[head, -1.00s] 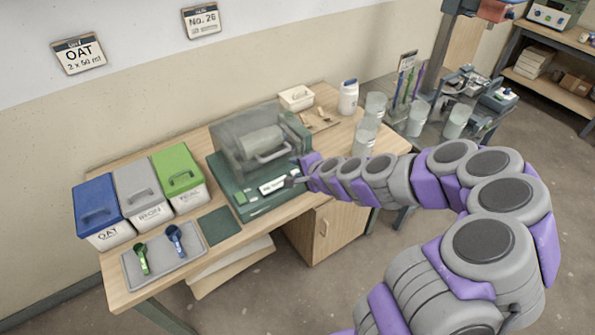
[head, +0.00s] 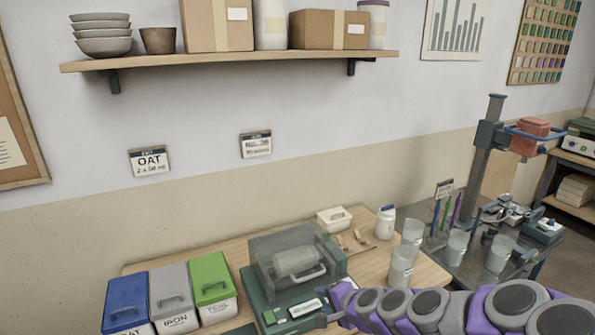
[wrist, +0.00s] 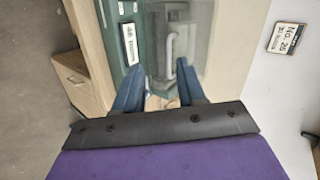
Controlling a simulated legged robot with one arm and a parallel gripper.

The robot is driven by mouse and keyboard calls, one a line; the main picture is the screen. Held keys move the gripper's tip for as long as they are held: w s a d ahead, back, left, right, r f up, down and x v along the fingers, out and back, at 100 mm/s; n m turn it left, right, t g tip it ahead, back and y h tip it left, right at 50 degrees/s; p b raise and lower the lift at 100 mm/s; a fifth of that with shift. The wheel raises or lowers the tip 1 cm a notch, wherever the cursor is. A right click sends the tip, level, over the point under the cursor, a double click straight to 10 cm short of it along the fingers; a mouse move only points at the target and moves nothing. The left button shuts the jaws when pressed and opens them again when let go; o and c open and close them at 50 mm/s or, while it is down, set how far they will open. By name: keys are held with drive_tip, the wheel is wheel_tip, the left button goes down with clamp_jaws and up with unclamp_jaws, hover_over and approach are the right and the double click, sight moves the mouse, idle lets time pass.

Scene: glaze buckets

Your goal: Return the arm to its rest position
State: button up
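My purple-and-grey arm (head: 430,310) reaches in from the lower right of the head view. My gripper (head: 325,319) is at its end, at the front right of the green machine (head: 266,310) with the clear cover. In the wrist view my gripper (wrist: 157,78) shows two blue-grey fingers spread apart with nothing between them. The green machine (wrist: 120,42) and its light handle lie beyond the fingertips there. I cannot tell the exact gap between gripper and machine.
Blue (head: 127,300), grey (head: 172,293) and green (head: 212,285) lidded bins stand left of the machine. Glass jars (head: 402,265) and a white bottle (head: 385,222) stand to its right. A shelf (head: 230,60) with bowls and boxes hangs above.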

drive_tip(key=s+a+r+n+g, duration=0.2)
drive_tip(key=s+a+n+g, duration=0.15)
drive_tip(key=s, duration=0.35)
drive_tip(key=s+a+r+n+g, duration=0.2)
drive_tip(key=s+r+n, duration=0.15)
drive_tip(key=s, duration=0.35)
drive_tip(key=s+d+r+n+g+h, duration=0.1)
drive_tip(key=s+d, duration=0.4)
drive_tip(key=s, duration=0.7)
drive_tip(key=s+d+r+n+g+h, duration=0.1)
drive_tip(key=s+d+n+g+h, duration=0.2)
drive_tip(key=s, duration=1)
drive_tip(key=shift+s+d+r+g+h, duration=0.3)
drive_tip(key=shift+d+g+h, duration=0.55)
drive_tip(key=shift+d, duration=0.35)
drive_tip(key=shift+c, duration=0.5)
